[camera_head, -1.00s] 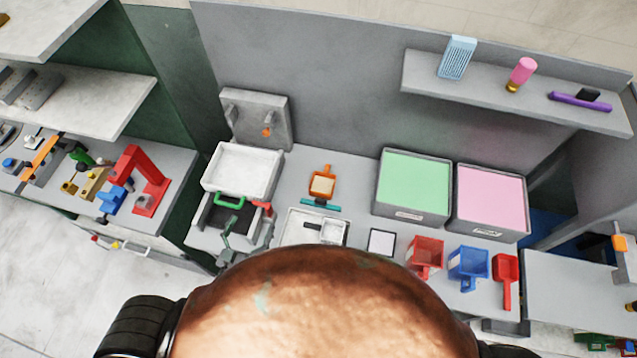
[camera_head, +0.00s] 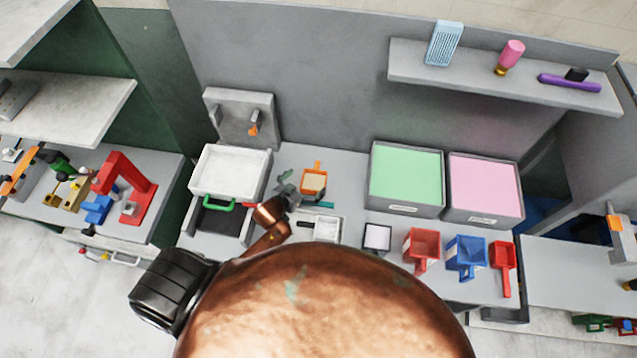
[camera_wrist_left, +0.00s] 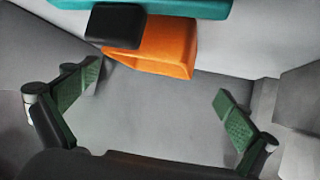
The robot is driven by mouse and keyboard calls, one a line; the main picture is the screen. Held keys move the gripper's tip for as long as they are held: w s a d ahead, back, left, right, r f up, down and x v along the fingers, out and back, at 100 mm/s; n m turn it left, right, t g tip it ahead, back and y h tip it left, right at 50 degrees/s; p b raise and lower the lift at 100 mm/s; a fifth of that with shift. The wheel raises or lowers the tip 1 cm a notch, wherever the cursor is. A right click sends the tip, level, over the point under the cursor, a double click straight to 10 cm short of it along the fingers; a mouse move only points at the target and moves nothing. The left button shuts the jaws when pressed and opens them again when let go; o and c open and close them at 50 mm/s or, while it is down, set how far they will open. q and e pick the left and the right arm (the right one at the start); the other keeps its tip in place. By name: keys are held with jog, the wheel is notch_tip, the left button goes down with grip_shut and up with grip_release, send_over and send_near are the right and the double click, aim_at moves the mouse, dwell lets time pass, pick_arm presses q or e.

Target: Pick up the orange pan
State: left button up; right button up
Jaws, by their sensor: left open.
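The orange pan (camera_head: 313,183) lies on the grey counter, its handle toward the back wall and a tan surface in its middle. A teal bar (camera_head: 320,205) lies in front of it, partly hidden by my left arm. My left gripper (camera_head: 287,183) is just left of the pan, open and empty. In the left wrist view, the open fingers (camera_wrist_left: 158,90) have bare grey surface between them. An orange open-sided shape (camera_wrist_left: 165,48), which looks like the pan, is beyond the fingertips, with a black block (camera_wrist_left: 114,25) and a teal piece (camera_wrist_left: 190,7) beside it. My right gripper is out of view.
A white tray (camera_head: 230,148) stands left of my gripper, with a green handle (camera_head: 219,205) below. Green-topped (camera_head: 440,150) and pink-topped (camera_head: 520,165) bins stand to the right. Red (camera_head: 421,248) and blue (camera_head: 466,256) scoops lie at the front right.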

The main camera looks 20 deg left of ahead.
aim_at(319, 173)
pick_arm(q)
jog(key=shift+w+d+f+b, duration=0.15)
jog(key=shift+w+f+b, duration=0.3)
jog(key=shift+w, duration=0.15)
jog(key=b+x, duration=0.1)
jog(key=x, duration=0.1)
jog(key=b+x, duration=0.1)
jog(key=b, duration=0.1)
jog(key=shift+w+d+f+b, duration=0.1)
jog(key=shift+w+d+b, duration=0.2)
jog(key=shift+w+d, duration=0.1)
jog(key=shift+w+f+b, duration=0.15)
jog(key=shift+w+b, duration=0.15)
jog(key=c, duration=1.5)
jog(key=shift+c, duration=0.2)
